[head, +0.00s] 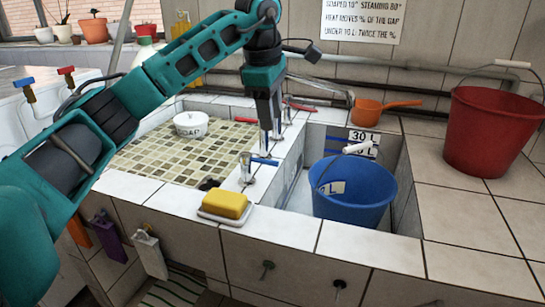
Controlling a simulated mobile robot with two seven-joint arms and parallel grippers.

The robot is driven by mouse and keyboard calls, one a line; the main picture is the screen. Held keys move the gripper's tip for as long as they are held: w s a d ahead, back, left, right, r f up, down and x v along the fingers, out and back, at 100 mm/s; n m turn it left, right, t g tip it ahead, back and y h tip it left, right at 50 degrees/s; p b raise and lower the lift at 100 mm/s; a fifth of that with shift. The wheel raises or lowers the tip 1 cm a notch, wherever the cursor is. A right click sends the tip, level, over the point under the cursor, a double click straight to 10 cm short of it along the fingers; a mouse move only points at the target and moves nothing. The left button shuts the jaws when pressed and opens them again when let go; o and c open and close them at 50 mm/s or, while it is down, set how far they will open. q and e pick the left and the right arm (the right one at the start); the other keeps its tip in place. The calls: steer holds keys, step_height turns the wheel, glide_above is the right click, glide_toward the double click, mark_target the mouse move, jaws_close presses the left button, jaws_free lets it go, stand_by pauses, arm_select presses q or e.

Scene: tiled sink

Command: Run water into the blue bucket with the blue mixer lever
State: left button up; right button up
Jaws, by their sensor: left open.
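The blue bucket (372,205) stands upright in the sink basin, its white-gripped handle raised. A chrome tap post (246,166) with a blue lever (264,161) stands on the ledge left of the basin. My left gripper (270,126) points down above the ledge, beyond and slightly above this lever, with its fingers open. It looks close to other chrome fittings there, and I cannot tell whether it touches any. No water stream shows; the bucket's inside is only partly visible. My right gripper is not in view.
Red levers (300,106) sit behind my left gripper. A yellow sponge (225,204) on a white dish lies on the front ledge. A red bucket (492,130) and an orange scoop (385,108) stand at right. A soap bowl (190,125) rests on the mosaic at left.

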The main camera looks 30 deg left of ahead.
mark_target(269, 162)
arm_select(q)
steer(key=shift+y, duration=0.3)
steer(key=f, duration=0.4)
steer(key=w+a+f+b, duration=0.1)
steer(key=f, duration=0.3)
steer(key=w+f+b, duration=0.1)
steer(key=f, duration=0.2)
steer(key=shift+w+a+f, duration=0.15)
steer(key=shift+a+f, duration=0.25)
jaws_close()
steer(key=shift+r, duration=0.1)
